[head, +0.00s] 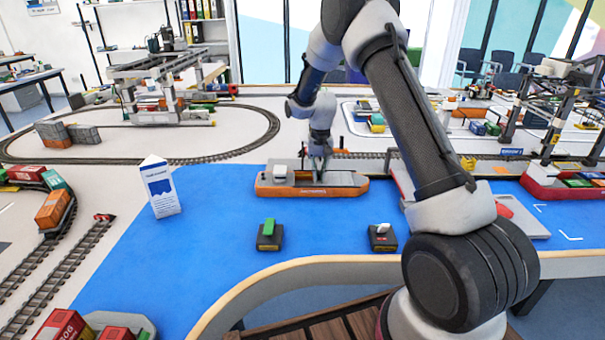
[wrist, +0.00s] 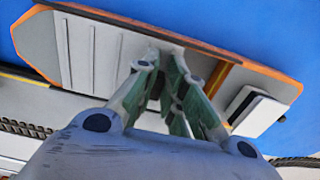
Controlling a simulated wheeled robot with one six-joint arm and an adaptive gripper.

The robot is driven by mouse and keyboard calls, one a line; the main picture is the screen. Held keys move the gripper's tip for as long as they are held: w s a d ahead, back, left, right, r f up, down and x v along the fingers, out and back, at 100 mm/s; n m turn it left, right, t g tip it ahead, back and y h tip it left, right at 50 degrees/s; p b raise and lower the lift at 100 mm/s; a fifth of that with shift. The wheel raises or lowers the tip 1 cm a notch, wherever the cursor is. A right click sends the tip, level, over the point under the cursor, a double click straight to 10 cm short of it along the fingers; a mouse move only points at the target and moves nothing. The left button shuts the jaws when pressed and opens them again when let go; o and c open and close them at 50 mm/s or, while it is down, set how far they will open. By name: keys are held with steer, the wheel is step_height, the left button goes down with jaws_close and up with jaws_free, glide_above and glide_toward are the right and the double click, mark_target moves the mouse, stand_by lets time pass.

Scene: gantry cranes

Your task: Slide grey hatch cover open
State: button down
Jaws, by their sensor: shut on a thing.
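The orange-hulled model ship (head: 345,191) lies on the blue mat in the middle of the head view. In the wrist view its orange rim (wrist: 270,70) and grey deck fill the upper part. The grey hatch cover (wrist: 105,62) is a ribbed panel on the deck. My gripper (head: 318,172) reaches down onto the ship. In the wrist view my gripper (wrist: 172,52) has its green-grey fingers closed together at the cover's edge. The fingers hide the exact part they hold. An orange strip (wrist: 217,76) shows between the cover and the white cabin (wrist: 258,108).
A green-topped block (head: 269,235) and a small box with a white lever (head: 382,238) stand in front of the ship. Rail track (head: 230,157) runs behind. A red ship (head: 560,190) lies at right.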

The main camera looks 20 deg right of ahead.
mark_target(333, 180)
steer(key=d, duration=0.1)
steer(key=s+d, duration=0.1)
steer(key=d, duration=0.2)
steer(key=shift+s+d, duration=0.25)
steer(key=shift+d, duration=0.15)
steer(key=c, duration=1.5)
jaws_free()
step_height(333, 180, up, 12)
steer(key=shift+r, duration=0.1)
